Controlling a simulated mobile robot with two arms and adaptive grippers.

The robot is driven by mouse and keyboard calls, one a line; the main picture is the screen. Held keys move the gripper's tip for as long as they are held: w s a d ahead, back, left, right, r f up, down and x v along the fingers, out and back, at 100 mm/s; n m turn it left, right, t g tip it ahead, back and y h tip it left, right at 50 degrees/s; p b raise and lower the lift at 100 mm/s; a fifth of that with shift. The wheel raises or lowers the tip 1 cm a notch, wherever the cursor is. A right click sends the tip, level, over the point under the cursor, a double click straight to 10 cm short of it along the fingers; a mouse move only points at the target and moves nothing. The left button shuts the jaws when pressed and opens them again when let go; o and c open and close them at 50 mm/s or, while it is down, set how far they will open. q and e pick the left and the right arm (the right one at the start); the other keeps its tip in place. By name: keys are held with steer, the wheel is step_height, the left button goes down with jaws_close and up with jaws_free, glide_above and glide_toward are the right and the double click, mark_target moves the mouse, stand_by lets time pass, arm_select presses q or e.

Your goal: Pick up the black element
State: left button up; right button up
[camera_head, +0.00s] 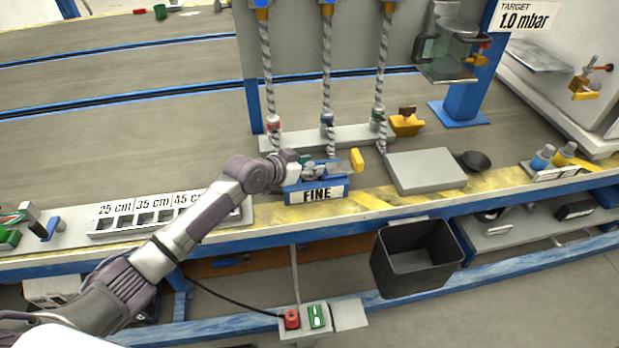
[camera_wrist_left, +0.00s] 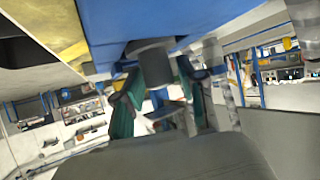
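My left gripper (camera_head: 322,169) is at the blue FINE holder (camera_head: 317,192) on the bench, and its fingers are small there. In the left wrist view my left gripper (camera_wrist_left: 156,88) has its green-padded fingers spread. A dark grey cylinder (camera_wrist_left: 155,65) shows between or just beyond the fingertips, under a blue surface; I cannot tell if they touch it. It may be the black element, but this is not certain. A small black bowl-like piece (camera_head: 474,161) lies on the bench to the right. My right gripper is not in view.
Several twisted hanging cables (camera_head: 326,70) stand behind the holder. A grey block (camera_head: 426,170) lies right of it, and a yellow piece (camera_head: 406,124) sits behind. A labelled slotted tray (camera_head: 100,226) is to the left. A black bin (camera_head: 415,262) hangs at the front edge.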

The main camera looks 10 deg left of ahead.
arm_select(q)
jaws_close()
steer(key=shift+r+p, duration=0.45)
steer(key=shift+r, duration=0.85)
step_height(320, 180, up, 7)
steer(key=shift+f+p, duration=0.1)
steer(key=shift+p, duration=0.75)
steer(key=shift+r, duration=0.35)
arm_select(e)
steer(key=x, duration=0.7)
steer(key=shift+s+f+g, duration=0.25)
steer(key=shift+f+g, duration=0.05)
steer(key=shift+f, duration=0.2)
